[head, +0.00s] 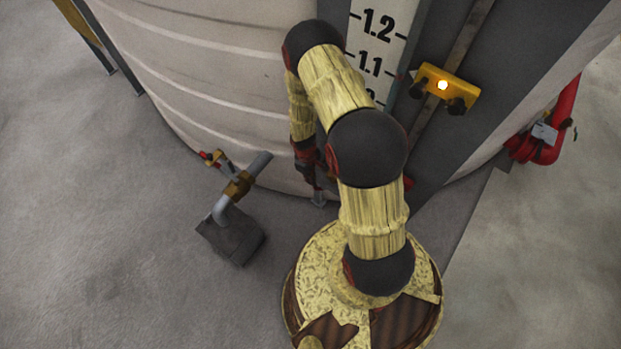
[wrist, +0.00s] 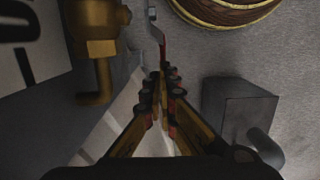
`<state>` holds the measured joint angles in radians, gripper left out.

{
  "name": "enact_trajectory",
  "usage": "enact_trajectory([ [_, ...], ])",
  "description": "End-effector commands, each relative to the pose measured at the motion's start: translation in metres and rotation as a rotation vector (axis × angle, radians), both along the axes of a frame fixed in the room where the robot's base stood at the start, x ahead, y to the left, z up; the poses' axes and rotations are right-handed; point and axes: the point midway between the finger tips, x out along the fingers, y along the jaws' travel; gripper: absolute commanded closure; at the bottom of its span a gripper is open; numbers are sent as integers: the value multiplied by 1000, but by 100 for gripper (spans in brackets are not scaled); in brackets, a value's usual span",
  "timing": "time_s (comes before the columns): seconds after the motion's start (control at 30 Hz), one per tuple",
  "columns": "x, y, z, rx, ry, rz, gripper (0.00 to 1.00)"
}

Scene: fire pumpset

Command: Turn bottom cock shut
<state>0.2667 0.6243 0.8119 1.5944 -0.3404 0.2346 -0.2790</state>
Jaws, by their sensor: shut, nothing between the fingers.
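In the wrist view a brass cock (wrist: 98,22) with a bent outlet stands at the upper left. A thin lever (wrist: 157,28), grey with a red part, lies ahead of my fingertips and appears to be the cock's handle; its joint to the body is not clear. My gripper (wrist: 164,72) is shut and empty, its tips close to the lever's red part; I cannot tell whether they touch. In the head view my gripper (head: 316,183) points down beside the tank's foot, under the level scale. My arm hides most of the cock there.
The pale tank (head: 215,70) and its level scale (head: 378,35) rise behind my arm. A brass valve (head: 238,185) on a grey pipe stands over a dark box (head: 232,240) at left.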

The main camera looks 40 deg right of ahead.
Motion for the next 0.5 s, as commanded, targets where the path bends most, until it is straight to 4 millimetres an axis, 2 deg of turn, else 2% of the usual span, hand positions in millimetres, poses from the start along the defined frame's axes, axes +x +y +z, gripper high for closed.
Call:
enact_trajectory([
  [0.5,0,0,-5,-21,54,0,100],
])
